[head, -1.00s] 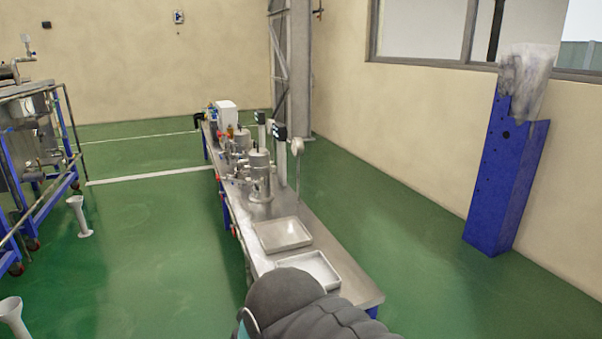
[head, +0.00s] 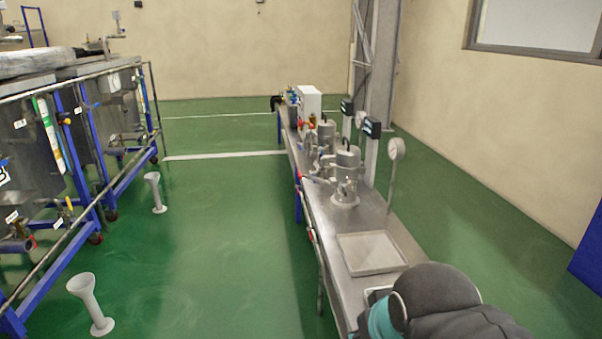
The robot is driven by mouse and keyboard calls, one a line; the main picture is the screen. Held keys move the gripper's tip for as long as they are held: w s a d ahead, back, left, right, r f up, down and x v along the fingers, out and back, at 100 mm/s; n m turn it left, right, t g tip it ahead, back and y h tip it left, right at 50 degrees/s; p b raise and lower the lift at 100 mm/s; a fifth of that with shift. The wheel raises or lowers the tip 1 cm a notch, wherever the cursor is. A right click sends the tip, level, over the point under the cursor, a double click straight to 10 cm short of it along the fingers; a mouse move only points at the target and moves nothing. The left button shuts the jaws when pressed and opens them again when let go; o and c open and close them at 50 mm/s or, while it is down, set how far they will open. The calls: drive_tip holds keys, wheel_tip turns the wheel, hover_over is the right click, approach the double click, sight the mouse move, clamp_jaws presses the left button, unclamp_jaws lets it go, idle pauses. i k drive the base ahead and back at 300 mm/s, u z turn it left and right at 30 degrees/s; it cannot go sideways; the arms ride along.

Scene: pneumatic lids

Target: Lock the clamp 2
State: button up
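Two metal cylindrical vessels with lids stand on the long steel bench. The nearer vessel (head: 346,178) is at the middle of the bench, and the farther vessel (head: 325,145) is just behind it. Clamps on them are too small to make out, and I cannot tell which is clamp 2 or whether it is locked. A dark grey rounded part of my arm with a teal band shows at the bottom right, over the near end of the bench. My gripper's fingers are not visible.
Blue-framed tanks stand left.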

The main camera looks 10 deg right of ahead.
sight(310, 176)
drive_tip(key=k, duration=1.35)
drive_tip(key=u, duration=0.35)
drive_tip(key=i, duration=0.45)
drive_tip(key=u, duration=0.7)
drive_tip(key=i, duration=1.6)
drive_tip(key=z, duration=0.95)
drive_tip(key=i, duration=0.3)
drive_tip(key=z, duration=0.15)
